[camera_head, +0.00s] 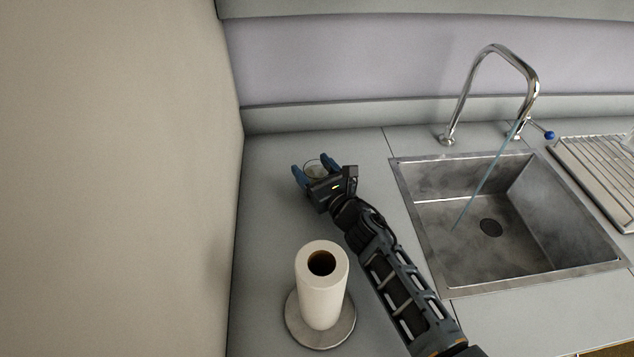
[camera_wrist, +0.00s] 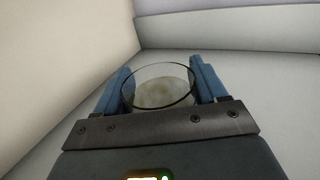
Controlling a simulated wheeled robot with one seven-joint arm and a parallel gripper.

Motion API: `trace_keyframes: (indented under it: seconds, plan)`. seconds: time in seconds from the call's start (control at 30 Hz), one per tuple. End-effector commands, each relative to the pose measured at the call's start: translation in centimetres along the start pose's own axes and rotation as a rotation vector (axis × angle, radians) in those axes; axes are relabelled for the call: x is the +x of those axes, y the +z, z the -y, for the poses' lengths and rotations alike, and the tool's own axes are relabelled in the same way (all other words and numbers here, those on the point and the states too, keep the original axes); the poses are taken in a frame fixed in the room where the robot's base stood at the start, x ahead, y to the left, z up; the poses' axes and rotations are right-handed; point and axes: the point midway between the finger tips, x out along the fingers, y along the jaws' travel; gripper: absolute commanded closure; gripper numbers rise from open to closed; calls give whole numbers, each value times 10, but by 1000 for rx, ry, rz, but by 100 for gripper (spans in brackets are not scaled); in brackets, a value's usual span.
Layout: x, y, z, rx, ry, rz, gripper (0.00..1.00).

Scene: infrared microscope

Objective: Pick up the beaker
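The beaker (camera_wrist: 158,92) is a clear, round glass with a pale bottom, upright between my gripper's two blue fingers in the wrist view. In the head view the beaker (camera_head: 314,169) is small and partly hidden by my gripper (camera_head: 314,168), over the counter left of the sink. In the wrist view my gripper (camera_wrist: 160,86) has one finger on each side of the beaker, very close to its wall. I cannot tell whether both fingers press on the glass, or whether its base rests on the counter.
A paper towel roll (camera_head: 320,288) stands on a round base nearer the front, left of my arm. The sink (camera_head: 440,240) with a chrome faucet (camera_head: 535,80) and running water lies to the right, then a drying rack (camera_head: 600,175). A beige wall (camera_head: 115,180) bounds the left.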

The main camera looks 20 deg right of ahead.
Motion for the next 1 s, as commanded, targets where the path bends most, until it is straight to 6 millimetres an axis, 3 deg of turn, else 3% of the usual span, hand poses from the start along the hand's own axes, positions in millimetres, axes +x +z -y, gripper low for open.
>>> trace_keyframes:
  seconds: [0.33, 0.73, 1.0]
  plan:
    - [0, 0, 0, 0, 0, 0, 63]
    - [0, 8, 0, -1, 0, 1, 64]
    - [0, 48, 1, -1, -1, 2, 64]
